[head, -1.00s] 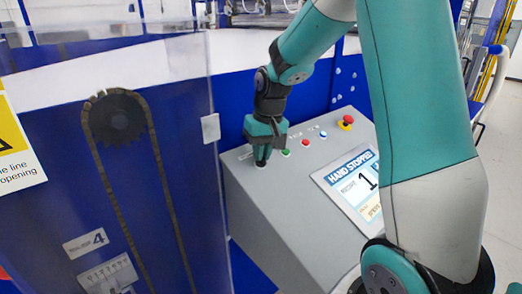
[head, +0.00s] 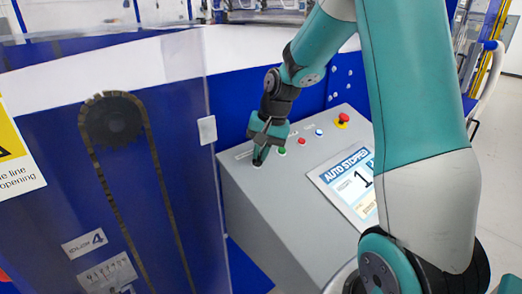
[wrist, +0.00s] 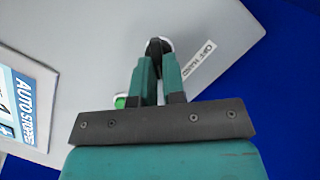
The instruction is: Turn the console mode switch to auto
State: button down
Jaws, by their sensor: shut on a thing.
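The console (head: 265,215) is a grey box with a sloped top. Its screen (head: 347,180) shows "AUTO STOPPED" in the head view, and part of it shows in the wrist view (wrist: 20,105). My gripper (head: 259,160) is at the top left of the console, pointing down. It is shut on the mode switch (wrist: 168,45), whose pale rim and dark middle show between and beyond the fingertips in the wrist view. The fingers hide most of the switch. A label (wrist: 199,63) lies beside it.
A green button (head: 282,151), a red button (head: 301,141), a blue button (head: 319,132) and a red emergency stop (head: 343,119) on yellow line the console's back edge. A clear guard panel (head: 207,130) stands at the left, before a chain and sprocket (head: 112,120).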

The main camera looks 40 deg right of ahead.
jog(key=shift+s+f, duration=0.2)
jog(key=shift+f, duration=0.15)
jog(key=c, duration=1.3)
grip_release()
jog(key=shift+a, duration=0.1)
jog(key=shift+o, duration=0.5)
jog(key=shift+w, duration=0.15)
jog(key=shift+d+r, duration=0.2)
jog(key=shift+r, duration=0.35)
jog(key=b+v, duration=0.1)
jog(key=v, duration=1.5)
jog(key=shift+r, duration=0.25)
